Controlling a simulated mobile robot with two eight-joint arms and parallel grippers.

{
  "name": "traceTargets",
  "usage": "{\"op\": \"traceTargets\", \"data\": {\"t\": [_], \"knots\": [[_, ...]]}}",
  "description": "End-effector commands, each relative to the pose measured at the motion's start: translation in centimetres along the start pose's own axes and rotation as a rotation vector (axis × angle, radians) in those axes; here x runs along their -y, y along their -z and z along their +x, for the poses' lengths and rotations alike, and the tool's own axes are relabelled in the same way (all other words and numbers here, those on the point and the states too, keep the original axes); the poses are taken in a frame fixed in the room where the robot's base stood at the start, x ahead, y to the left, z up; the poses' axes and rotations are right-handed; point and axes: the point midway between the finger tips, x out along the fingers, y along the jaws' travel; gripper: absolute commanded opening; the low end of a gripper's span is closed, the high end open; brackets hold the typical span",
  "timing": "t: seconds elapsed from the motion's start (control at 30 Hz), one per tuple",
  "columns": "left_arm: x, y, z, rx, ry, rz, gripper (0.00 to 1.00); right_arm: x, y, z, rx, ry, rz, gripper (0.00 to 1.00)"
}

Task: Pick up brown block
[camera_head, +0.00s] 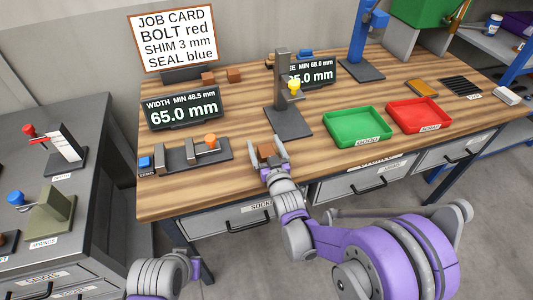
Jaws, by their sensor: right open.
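A brown block (266,151) sits on the wooden workbench (295,158) near its front edge. My right gripper (267,154) is open, with its fingers at either side of the block. I cannot tell whether the fingers touch it. Two more brown blocks stand at the back, one (234,75) beside the other (208,78), near the job card (174,38). Part of my left arm shows at the bottom left, but its gripper is out of view.
A gauge stand (287,120) rises behind the gripper. A green tray (358,127) and a red tray (419,116) lie to the right. A width gauge (195,155) and display (182,109) stand left. A grey cabinet (90,220) stands at the far left.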

Motion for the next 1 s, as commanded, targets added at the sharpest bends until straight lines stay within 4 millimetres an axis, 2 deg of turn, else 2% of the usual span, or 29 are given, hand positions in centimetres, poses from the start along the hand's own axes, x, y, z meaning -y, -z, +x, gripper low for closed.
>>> {"op": "traceTargets", "data": {"t": [0.07,0.1,0.6,0.87,1.0], "knots": [[0.0,0.0,0.0,0.000,0.000,0.000,0.00,0.0,0.0,-0.1,0.000,0.000,0.000,0.94],[0.0,0.0,0.0,0.000,0.000,0.000,0.00,0.0,0.0,-0.1,0.000,0.000,0.000,0.90],[0.0,0.0,0.0,0.000,0.000,0.000,0.00,0.0,0.0,-0.1,0.000,0.000,0.000,0.00],[0.0,0.0,0.0,0.000,0.000,0.000,0.00,0.0,0.1,-0.1,0.000,0.000,0.000,0.00],[0.0,0.1,-0.2,-0.001,0.000,0.000,0.00,0.0,1.6,-0.1,-0.001,0.000,0.000,0.00]]}}
